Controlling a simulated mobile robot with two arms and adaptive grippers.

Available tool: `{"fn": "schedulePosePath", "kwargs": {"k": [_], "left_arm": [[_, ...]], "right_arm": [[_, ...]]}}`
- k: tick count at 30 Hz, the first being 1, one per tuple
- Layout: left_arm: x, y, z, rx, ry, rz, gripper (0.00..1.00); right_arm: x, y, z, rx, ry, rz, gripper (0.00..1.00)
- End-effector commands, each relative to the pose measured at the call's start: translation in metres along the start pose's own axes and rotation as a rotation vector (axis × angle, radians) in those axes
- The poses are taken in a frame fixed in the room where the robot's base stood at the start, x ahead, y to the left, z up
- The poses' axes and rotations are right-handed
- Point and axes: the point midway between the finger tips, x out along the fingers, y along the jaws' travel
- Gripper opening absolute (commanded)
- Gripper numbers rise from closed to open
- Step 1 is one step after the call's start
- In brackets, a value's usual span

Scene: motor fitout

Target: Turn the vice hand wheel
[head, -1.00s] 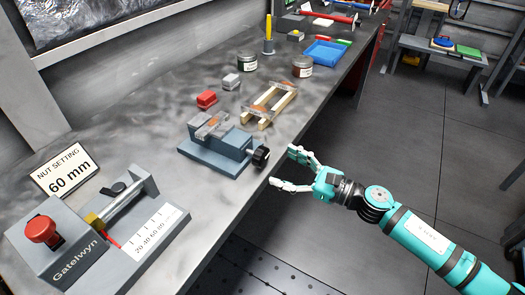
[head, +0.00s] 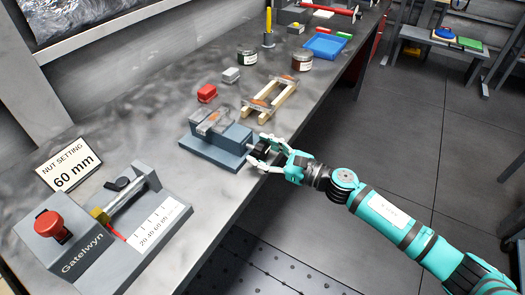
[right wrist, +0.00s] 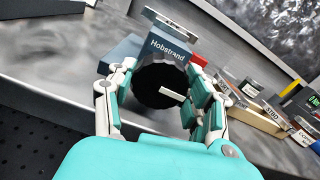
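The vice (head: 217,138) is blue-grey with a lighter metal jaw and sits at the front edge of the bench. Its black round hand wheel (head: 262,147) faces the aisle. In the right wrist view the hand wheel (right wrist: 160,86) lies between my fingers, under the vice body (right wrist: 155,50) marked "Hobstrand". My right gripper (head: 257,149) is closed around the wheel, one finger on each side. A short white bar (right wrist: 172,94) shows against the wheel's face. The fingers partly hide the wheel's rim. My left gripper is not in view.
A Gatelwyn gauge with a red knob (head: 52,225) stands at the near left. The aisle floor (head: 400,150) is clear.

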Motion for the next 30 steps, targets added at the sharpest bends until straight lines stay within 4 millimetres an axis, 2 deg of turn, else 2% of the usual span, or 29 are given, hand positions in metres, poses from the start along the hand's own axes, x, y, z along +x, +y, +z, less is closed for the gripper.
{"fn": "schedulePosePath", "kwargs": {"k": [1, 6, 17, 30], "left_arm": [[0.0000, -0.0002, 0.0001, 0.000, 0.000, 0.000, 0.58], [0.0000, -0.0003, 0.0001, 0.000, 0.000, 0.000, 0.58], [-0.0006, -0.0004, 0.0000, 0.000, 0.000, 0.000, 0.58], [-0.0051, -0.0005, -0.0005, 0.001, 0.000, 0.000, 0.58]], "right_arm": [[-0.0002, -0.0001, 0.0000, 0.000, 0.000, 0.000, 0.42], [-0.0003, -0.0001, 0.0000, 0.000, 0.000, 0.000, 0.20], [-0.0003, -0.0002, 0.0001, 0.069, 0.000, 0.000, 0.19], [-0.0003, -0.0004, 0.0007, 0.381, 0.000, 0.000, 0.19]]}}
